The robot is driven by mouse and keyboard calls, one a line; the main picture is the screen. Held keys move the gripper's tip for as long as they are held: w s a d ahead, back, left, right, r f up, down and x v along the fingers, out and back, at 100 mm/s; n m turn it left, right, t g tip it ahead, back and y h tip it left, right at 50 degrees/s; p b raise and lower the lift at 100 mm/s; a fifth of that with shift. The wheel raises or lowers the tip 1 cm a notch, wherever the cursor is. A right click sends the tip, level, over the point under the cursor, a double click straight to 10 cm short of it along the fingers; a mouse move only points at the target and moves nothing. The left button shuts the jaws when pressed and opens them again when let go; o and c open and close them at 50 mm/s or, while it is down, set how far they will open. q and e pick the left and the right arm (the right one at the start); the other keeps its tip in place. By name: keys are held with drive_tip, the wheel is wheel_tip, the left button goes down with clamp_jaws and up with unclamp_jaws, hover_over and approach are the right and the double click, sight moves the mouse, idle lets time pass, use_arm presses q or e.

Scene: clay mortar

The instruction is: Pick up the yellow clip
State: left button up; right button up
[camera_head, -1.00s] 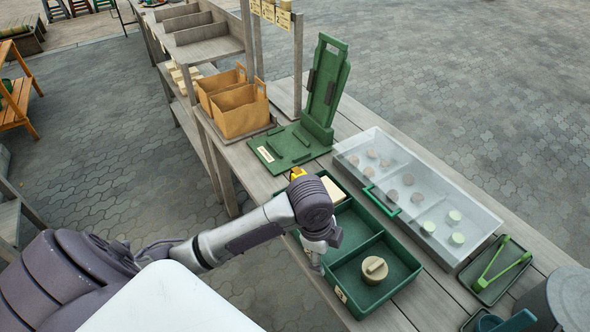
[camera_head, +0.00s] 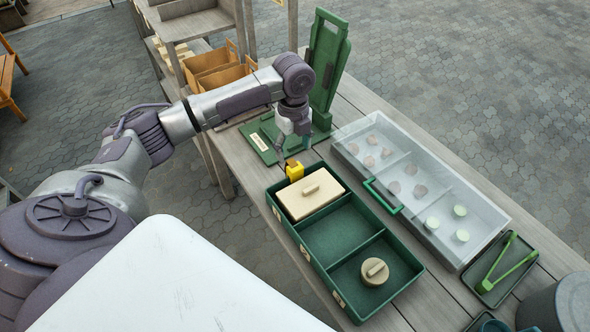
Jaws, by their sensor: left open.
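The yellow clip (camera_head: 294,170) is a small yellow block at the far edge of the green divided tray (camera_head: 340,270), beside a cream wooden lid. My left gripper (camera_head: 289,158) points down just above and beside the clip, in front of the green stand. It is open, and its fingers are small and partly hard to make out here. I cannot tell whether a finger touches the clip. My right gripper is not in view.
The cream lid (camera_head: 310,194) and a round beige lid (camera_head: 374,271) sit in the green tray. A clear-lidded box (camera_head: 420,185) stands to the right. The upright green stand (camera_head: 328,70) is close behind my gripper. Green tongs (camera_head: 497,262) lie on a small tray.

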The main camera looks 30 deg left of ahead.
sight(295, 167)
use_arm(q)
drive_tip(key=shift+f, duration=1.15)
wheel_tip(295, 167, down, 4)
drive_tip(key=shift+w+d+r+p, duration=0.15)
drive_tip(key=shift+r+p, duration=0.05)
drive_tip(key=shift+p, duration=0.4)
drive_tip(key=shift+f, duration=0.65)
drive_tip(key=c, duration=1)
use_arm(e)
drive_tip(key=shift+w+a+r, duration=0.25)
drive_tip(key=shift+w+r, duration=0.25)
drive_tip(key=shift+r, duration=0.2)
use_arm(q)
drive_tip(key=shift+r, duration=0.15)
drive_tip(key=shift+c, duration=0.2)
